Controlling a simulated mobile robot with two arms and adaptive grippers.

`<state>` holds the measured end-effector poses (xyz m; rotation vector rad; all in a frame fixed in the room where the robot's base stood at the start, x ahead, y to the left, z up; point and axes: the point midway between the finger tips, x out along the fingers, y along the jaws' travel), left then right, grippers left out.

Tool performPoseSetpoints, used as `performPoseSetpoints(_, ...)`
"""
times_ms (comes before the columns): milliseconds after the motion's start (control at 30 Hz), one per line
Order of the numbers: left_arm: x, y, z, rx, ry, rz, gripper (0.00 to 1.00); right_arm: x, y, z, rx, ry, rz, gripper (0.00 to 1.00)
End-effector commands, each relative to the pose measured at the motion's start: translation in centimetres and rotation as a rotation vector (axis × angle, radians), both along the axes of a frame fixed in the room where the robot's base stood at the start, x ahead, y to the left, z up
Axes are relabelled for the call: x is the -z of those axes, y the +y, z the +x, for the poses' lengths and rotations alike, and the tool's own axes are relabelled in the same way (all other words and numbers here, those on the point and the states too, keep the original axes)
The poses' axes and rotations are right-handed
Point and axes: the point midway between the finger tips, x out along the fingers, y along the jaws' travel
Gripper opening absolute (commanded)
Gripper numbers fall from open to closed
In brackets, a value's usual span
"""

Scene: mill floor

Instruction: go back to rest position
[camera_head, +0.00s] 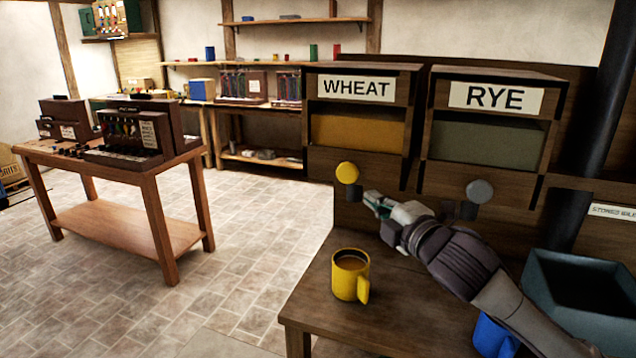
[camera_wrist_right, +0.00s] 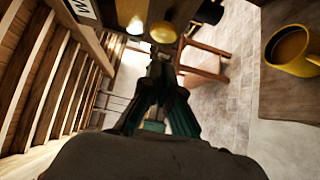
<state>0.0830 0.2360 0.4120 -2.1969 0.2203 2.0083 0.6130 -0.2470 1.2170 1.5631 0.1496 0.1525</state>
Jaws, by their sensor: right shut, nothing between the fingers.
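My right gripper (camera_head: 374,203) is shut and empty. It is held above the wooden table on the right, in front of the wheat and rye bins. It lies between the yellow knob (camera_head: 347,172) under the wheat bin (camera_head: 356,133) and the grey knob (camera_head: 480,191) under the rye bin (camera_head: 487,140), nearer the yellow one. In the right wrist view the closed fingers (camera_wrist_right: 160,75) point toward the room, with the yellow knob (camera_wrist_right: 163,30) just past the tips. My left gripper does not show.
A yellow mug (camera_head: 345,276) with brown contents stands on the table (camera_head: 310,308) below my gripper. A dark open bin (camera_head: 580,285) and a blue object (camera_head: 493,335) are at the right. A wooden workbench (camera_head: 110,160) stands at the left. Tiled floor lies clear between.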

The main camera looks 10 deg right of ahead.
Motion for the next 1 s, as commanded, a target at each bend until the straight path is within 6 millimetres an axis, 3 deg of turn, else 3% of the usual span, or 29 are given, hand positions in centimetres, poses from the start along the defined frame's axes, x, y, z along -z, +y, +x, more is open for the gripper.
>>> performPoseSetpoints(133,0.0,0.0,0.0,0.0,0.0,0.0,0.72,2.5,0.7,-0.4,0.003,0.058,0.053,0.0)
performPoseSetpoints(267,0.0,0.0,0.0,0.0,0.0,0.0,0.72,9.4,2.2,-2.4,0.038,0.227,0.209,0.0)
performPoseSetpoints(367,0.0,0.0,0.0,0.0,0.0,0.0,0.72,16.1,3.3,-5.7,0.112,0.41,0.385,0.0)
performPoseSetpoints(500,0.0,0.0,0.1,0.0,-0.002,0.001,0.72,24.7,4.2,-12.0,0.28,0.665,0.629,0.0)
performPoseSetpoints(600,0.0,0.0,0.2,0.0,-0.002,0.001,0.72,29.3,4.4,-17.0,0.424,0.816,0.778,0.0)
performPoseSetpoints(800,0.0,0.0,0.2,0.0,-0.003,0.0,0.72,34.5,4.4,-25.2,0.681,1.014,0.967,0.0)
performPoseSetpoints(1000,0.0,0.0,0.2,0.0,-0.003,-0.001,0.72,37.3,4.3,-32.0,0.913,1.14,1.088,0.0)
